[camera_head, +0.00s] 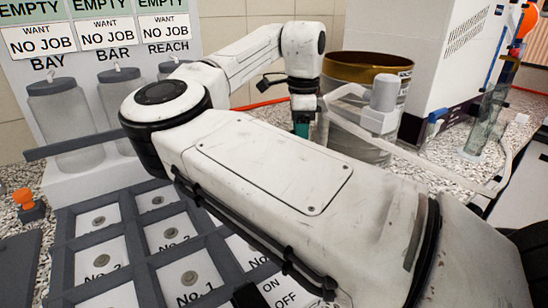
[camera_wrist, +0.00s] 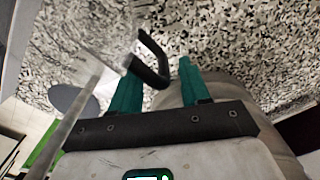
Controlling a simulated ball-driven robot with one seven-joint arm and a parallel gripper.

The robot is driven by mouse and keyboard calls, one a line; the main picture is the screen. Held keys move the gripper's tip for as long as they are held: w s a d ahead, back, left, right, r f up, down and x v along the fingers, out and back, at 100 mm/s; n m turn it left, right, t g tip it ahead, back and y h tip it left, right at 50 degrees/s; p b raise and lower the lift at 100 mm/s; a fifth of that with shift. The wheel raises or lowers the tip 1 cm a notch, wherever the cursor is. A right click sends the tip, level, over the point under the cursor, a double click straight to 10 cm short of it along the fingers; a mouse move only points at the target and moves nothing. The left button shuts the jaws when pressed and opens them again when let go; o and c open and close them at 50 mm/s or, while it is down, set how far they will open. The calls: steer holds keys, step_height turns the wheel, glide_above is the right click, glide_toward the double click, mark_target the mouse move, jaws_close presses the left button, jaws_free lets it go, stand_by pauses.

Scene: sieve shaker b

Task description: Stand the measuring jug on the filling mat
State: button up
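My gripper (camera_head: 301,128) hangs low over the speckled worktop, left of a large metal drum. In the wrist view its two teal fingers (camera_wrist: 158,78) are spread apart. A black loop handle (camera_wrist: 153,52) shows between and beyond them, nearer the left finger; I cannot tell whether they touch. It seems to belong to a clear vessel (camera_wrist: 100,48) at its left, perhaps the measuring jug, which I cannot make out in the head view. A clear greenish vessel (camera_head: 487,118) stands on the worktop at the right. I cannot clearly identify the filling mat.
The metal drum (camera_head: 365,68) with a gold rim stands close right of my gripper. A pale bar (camera_head: 440,160) runs across the worktop there. Clear jars (camera_head: 62,118) stand at left behind a numbered tray (camera_head: 135,190). A white cabinet (camera_head: 425,45) stands behind.

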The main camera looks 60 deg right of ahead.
jaws_close()
steer(key=shift+r, duration=0.1)
stand_by(0.5)
